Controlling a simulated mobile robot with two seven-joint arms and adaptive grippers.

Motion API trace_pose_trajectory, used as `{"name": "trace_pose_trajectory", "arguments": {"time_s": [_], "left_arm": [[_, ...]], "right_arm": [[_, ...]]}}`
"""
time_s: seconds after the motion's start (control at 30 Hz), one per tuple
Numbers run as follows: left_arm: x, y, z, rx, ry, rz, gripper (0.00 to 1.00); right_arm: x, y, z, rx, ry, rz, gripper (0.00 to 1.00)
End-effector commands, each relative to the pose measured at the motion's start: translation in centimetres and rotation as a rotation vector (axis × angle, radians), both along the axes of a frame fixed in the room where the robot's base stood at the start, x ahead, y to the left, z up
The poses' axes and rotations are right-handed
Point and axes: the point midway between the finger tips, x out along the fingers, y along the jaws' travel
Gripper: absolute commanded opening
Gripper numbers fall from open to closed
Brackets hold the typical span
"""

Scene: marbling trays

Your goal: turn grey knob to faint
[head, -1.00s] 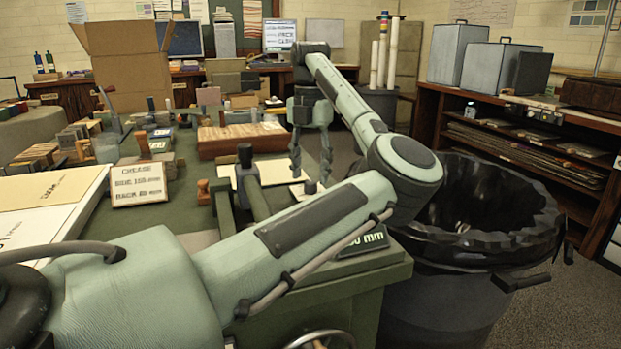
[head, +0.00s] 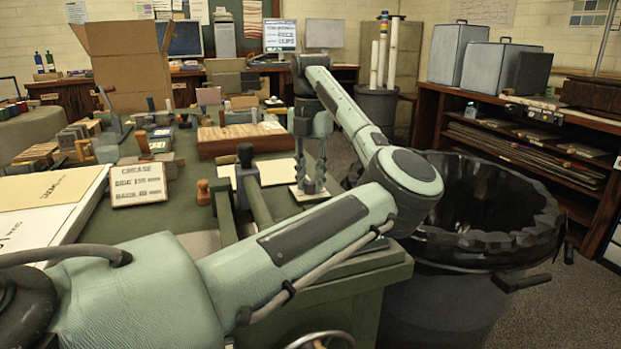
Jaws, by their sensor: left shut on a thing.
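My left arm reaches in from the left and across the bench. Its gripper (head: 310,182) points down at the bench's right side, with its fingers closed around the small dark grey knob (head: 309,187). The fingers hide most of the knob. The knob sits on a small pale plate (head: 303,196), partly covered by the fingers and my forearm. No pointer or "faint" mark can be made out, so I cannot tell the knob's setting. My right gripper is not in view.
A dark upright handle (head: 246,160) on a green frame stands just left of the gripper. A black-lined bin (head: 480,262) is at the right of the bench. A wooden block (head: 222,146) and a lettered sign (head: 139,185) stand further left.

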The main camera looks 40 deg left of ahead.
Motion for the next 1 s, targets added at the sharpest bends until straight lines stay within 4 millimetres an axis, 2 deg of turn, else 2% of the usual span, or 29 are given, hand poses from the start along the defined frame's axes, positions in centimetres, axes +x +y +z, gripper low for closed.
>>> {"name": "trace_pose_trajectory", "arguments": {"time_s": [0.37,1.0], "left_arm": [[0.04,-0.01,0.07,0.0,-0.001,0.117,0.0],[0.08,-0.02,0.13,0.0,-0.002,0.69,0.0]], "right_arm": [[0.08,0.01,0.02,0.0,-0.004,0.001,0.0],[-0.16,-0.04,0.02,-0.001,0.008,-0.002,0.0]]}}
